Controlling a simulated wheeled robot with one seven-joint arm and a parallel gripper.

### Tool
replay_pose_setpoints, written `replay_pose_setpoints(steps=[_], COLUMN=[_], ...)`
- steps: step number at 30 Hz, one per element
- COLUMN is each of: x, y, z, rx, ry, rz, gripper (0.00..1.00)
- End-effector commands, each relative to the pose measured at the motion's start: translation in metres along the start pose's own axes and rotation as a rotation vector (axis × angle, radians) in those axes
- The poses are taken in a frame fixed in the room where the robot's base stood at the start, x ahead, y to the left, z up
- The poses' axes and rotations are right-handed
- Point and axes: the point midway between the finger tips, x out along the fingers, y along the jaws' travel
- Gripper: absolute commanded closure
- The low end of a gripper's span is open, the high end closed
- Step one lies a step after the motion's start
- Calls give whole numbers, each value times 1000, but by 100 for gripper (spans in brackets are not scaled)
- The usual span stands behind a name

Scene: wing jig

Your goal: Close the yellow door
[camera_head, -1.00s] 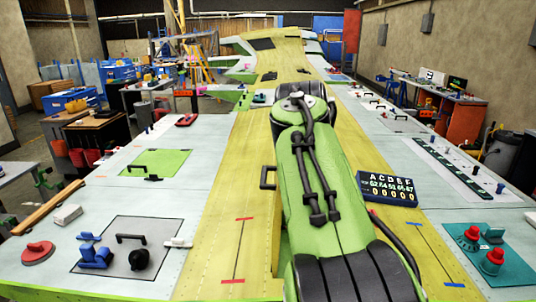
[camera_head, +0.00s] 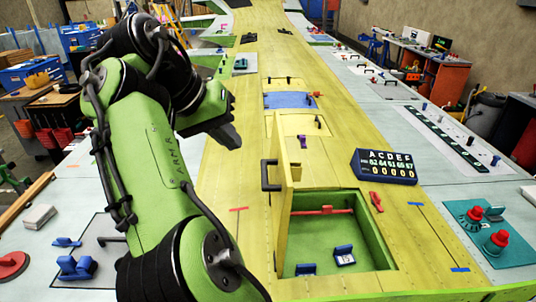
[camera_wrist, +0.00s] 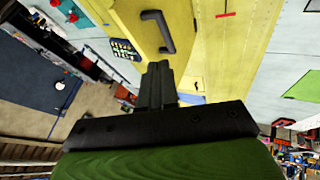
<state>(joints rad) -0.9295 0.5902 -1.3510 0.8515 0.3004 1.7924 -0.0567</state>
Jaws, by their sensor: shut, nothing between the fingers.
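The yellow door (camera_head: 283,210) stands open, upright along the left side of its square opening. Its black handle (camera_head: 268,175) is on the face turned left. The opening (camera_head: 345,225) shows a green recess with a red bar (camera_head: 325,211) across it and small blue blocks inside. My gripper (camera_head: 233,139) is shut and empty, in the air to the left of and beyond the door, apart from it. In the wrist view the shut fingers (camera_wrist: 158,72) point toward the door (camera_wrist: 183,18) and its handle (camera_wrist: 160,32), which appear just past the tips.
A dark counter box (camera_head: 386,166) sits right of the opening, with a red handle (camera_head: 376,201) near it. A blue panel (camera_head: 290,100) lies farther along the yellow wing. A teal plate (camera_head: 490,232) with red knobs is at right.

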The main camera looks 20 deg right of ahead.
Motion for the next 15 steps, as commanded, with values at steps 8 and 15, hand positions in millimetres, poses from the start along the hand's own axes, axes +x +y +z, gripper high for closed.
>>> replay_pose_setpoints(steps=[8, 15], x=[61, 100], y=[-1, 16], z=[3, 3], rx=[-1, 0], ry=[-6, -2], rz=[1, 1], gripper=[100, 100])
